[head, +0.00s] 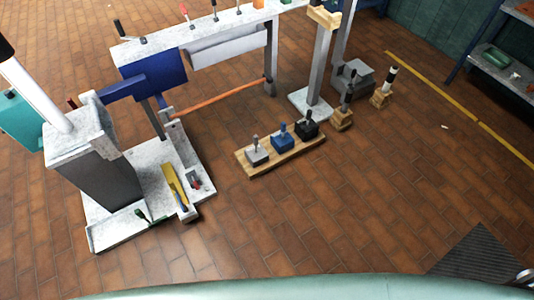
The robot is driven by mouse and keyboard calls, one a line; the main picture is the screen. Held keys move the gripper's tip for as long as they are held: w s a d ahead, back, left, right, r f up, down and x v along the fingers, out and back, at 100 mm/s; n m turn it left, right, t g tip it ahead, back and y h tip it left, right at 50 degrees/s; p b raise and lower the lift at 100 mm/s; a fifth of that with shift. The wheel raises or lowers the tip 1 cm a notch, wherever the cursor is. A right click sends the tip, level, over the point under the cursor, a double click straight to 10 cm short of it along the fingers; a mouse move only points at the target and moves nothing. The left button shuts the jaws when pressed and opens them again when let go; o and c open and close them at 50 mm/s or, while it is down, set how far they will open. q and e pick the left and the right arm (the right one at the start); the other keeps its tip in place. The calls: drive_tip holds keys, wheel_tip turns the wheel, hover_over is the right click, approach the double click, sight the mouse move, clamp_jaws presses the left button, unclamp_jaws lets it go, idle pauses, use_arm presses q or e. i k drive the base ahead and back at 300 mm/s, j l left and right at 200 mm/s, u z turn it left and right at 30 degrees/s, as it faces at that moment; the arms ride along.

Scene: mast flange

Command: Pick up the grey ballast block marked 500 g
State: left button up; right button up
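A small grey block (257,157) with an upright grey handle sits at the left end of a low wooden board (288,160) on the floor. Any marking on it is too small to read. A blue block (283,143) with a handle stands in the middle of the board, and a black block (307,129) with a handle at the right end. Neither of my grippers shows in the head view, and nothing touches the blocks.
A white-topped bench (205,33) with an orange bar (225,95) stands behind the board. A stone-like base with a pillar (95,180) and tools is at left. Wooden blocks (342,120) stand at right. The brown tiled floor in front is clear.

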sight(256, 155)
drive_tip(key=i+l+u, duration=0.1)
drive_tip(key=u, duration=0.3)
drive_tip(key=l+u, duration=0.2)
drive_tip(key=u, duration=0.2)
drive_tip(key=i+l+u, duration=0.15)
drive_tip(key=l+u, duration=0.2)
drive_tip(key=l, duration=0.65)
drive_tip(key=l+u, duration=0.4)
drive_tip(key=l, duration=0.6)
